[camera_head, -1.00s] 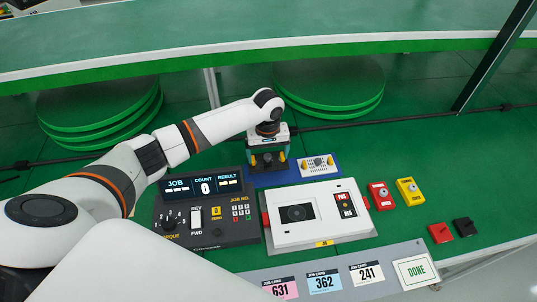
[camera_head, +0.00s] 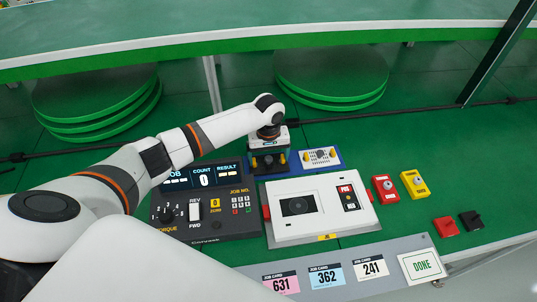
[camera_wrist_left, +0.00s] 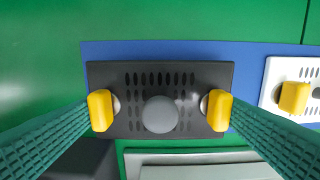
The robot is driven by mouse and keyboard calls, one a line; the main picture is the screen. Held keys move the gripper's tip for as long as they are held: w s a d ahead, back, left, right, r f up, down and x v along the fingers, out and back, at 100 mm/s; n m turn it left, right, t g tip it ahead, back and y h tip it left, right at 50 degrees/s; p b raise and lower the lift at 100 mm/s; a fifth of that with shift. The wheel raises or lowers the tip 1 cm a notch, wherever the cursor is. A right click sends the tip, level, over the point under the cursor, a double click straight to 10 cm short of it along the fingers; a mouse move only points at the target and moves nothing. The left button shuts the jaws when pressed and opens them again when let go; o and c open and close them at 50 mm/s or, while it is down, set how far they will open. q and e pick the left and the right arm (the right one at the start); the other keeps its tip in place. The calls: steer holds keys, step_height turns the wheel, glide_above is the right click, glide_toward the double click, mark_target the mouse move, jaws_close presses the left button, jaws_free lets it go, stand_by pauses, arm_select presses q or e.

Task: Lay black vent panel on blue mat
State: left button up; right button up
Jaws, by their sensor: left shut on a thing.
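The black vent panel (camera_wrist_left: 160,78) is a dark plate with rows of slots, a grey round knob in the middle and a yellow grip at each end. My left gripper (camera_wrist_left: 160,112) is shut across its two yellow grips. In the head view the gripper (camera_head: 269,160) points down, with the panel under it at the blue mat (camera_head: 293,161). In the wrist view the panel lies level over the left part of the blue mat (camera_wrist_left: 265,49). I cannot tell whether it touches the mat. My right gripper is not in view.
A white panel with yellow grips (camera_head: 320,158) lies on the mat's right part. A dark job controller (camera_head: 215,232) and a white device (camera_head: 290,228) stand in front. Red (camera_head: 384,187) and yellow (camera_head: 413,184) boxes are to the right. Green turntable discs (camera_head: 330,85) are behind.

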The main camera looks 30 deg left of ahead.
arm_select(q)
steer(key=shift+f, duration=0.6)
stand_by(0.3)
steer(key=o, duration=0.7)
steer(key=shift+r+p, duration=3.75)
steer(key=shift+p, duration=0.75)
